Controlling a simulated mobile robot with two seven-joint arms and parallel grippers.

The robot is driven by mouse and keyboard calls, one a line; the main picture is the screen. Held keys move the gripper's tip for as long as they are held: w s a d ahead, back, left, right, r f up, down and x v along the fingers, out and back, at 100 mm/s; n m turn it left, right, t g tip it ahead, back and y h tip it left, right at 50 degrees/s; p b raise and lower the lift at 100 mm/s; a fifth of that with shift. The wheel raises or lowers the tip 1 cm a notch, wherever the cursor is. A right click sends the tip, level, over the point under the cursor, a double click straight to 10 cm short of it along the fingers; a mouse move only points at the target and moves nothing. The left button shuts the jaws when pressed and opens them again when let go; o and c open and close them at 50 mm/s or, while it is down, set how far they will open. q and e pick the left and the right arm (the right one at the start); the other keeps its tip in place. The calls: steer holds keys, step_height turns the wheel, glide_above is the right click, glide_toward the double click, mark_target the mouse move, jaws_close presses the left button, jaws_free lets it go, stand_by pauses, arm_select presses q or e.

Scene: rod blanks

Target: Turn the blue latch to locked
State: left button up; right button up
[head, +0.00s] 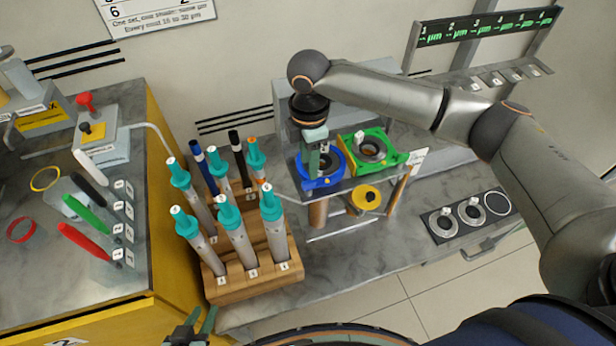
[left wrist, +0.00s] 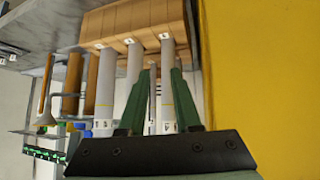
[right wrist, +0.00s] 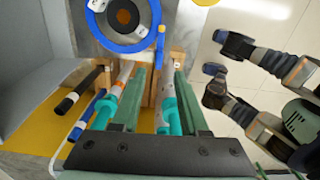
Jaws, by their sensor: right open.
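The blue latch (head: 334,158) is a blue ring around a dark round centre, on the left of a raised plate. In the right wrist view the blue ring (right wrist: 147,42) lies at the top, with a small blue tab on its right side. My right gripper (head: 317,168) points down at the blue latch and hides part of it; its fingers (right wrist: 159,70) are open with nothing between them. Whether they touch the latch I cannot tell. My left gripper (head: 195,326) is low in the head view; its fingers (left wrist: 160,72) are apart and empty, in front of the rack's rods.
A green latch (head: 398,158) sits right of the blue one. A yellow round knob (head: 366,197) is below the plate. A wooden rack (head: 248,286) with several teal-capped rods stands close on the left. A yellow cabinet (head: 175,240) is further left.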

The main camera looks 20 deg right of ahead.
mark_target(309, 182)
step_height(309, 182, down, 7)
steer(key=shift+r+b, duration=0.1)
steer(key=shift+b, duration=0.25)
jaws_close()
stand_by(0.5)
